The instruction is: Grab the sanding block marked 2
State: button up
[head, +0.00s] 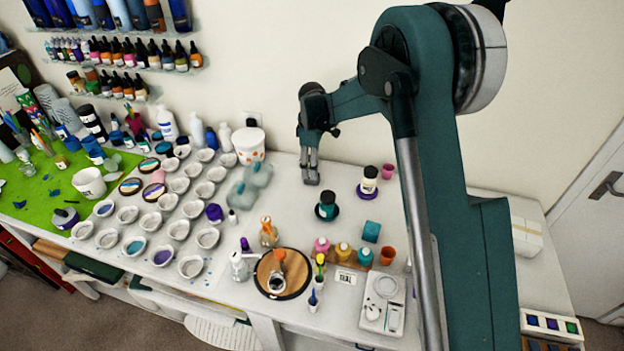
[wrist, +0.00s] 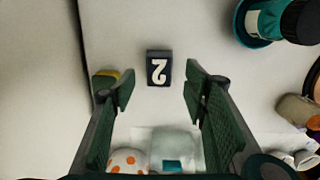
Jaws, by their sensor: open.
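My gripper (wrist: 160,92) is open and empty, with one finger on each side of the view. In the head view my gripper (head: 311,176) points down over the back of the table near the wall. I cannot make out the block there.
A yellow-and-dark object (wrist: 104,80) sits beside my left finger, partly hidden. A teal jar (wrist: 268,20) stands at upper right.

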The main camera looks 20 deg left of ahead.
jog(key=shift+f, duration=0.1)
jog(key=shift+f, duration=2.5)
jog(key=shift+c, duration=0.7)
jog(key=c, duration=0.8)
